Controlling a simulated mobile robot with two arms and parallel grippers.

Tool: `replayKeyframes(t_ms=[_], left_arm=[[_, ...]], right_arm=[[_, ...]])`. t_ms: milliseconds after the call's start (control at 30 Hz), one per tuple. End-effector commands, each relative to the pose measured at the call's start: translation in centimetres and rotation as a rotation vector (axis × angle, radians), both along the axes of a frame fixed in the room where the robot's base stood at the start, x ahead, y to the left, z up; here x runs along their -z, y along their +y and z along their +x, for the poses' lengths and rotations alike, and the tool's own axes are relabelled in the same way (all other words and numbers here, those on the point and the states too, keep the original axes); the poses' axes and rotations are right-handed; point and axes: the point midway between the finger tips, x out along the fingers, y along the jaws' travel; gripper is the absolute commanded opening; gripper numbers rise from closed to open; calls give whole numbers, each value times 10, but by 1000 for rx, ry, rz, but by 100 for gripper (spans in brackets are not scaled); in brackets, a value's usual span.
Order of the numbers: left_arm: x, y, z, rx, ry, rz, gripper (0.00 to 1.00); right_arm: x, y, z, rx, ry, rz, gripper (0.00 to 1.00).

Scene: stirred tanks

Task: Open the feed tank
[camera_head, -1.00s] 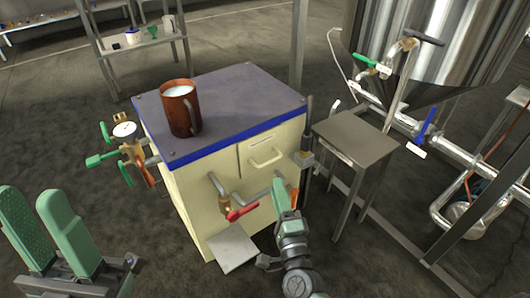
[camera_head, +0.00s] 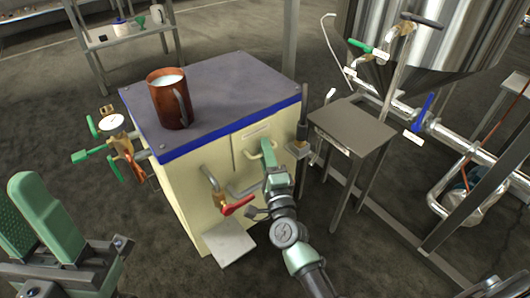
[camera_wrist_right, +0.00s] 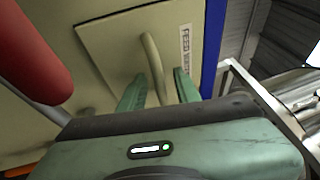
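The feed tank (camera_head: 190,200) is a cream box with a grey top and blue rim. Its front panel (camera_wrist_right: 112,50) bears a label that starts with "FEED" (camera_wrist_right: 186,48). A cream bar handle (camera_head: 253,144) stands out from this panel, and it also shows in the right wrist view (camera_wrist_right: 152,62). My right gripper (camera_head: 266,146) is at the handle. In the right wrist view its green fingers (camera_wrist_right: 160,92) are apart, one on each side of the handle, with gaps visible. My left gripper (camera_head: 30,190) is at the lower left, open and empty, away from the tank.
A brown mug (camera_head: 166,103) with white contents stands on the tank's top. A red-handled valve (camera_head: 237,205) sits left of my right gripper. A gauge with valves (camera_head: 112,124) is on the tank's left side. A small grey table (camera_head: 350,125) and steel vessel (camera_head: 455,35) stand right.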

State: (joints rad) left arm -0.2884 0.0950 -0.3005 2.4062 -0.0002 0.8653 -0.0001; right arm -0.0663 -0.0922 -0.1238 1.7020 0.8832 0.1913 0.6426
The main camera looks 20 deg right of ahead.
Motion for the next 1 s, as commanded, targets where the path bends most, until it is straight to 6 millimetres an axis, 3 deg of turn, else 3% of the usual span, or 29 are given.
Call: replayKeyframes(t_ms=[67, 200, 1000], left_arm=[[0, 0, 0, 0, 0, 0, 36], [0, 0, 0, 0, 0, 0, 36], [0, 0, 0, 0, 1, 0, 36]], right_arm=[[0, 0, 0, 0, 0, 0, 32], [0, 0, 0, 0, 0, 0, 0], [1, 0, -1, 0, 1, 0, 0]])
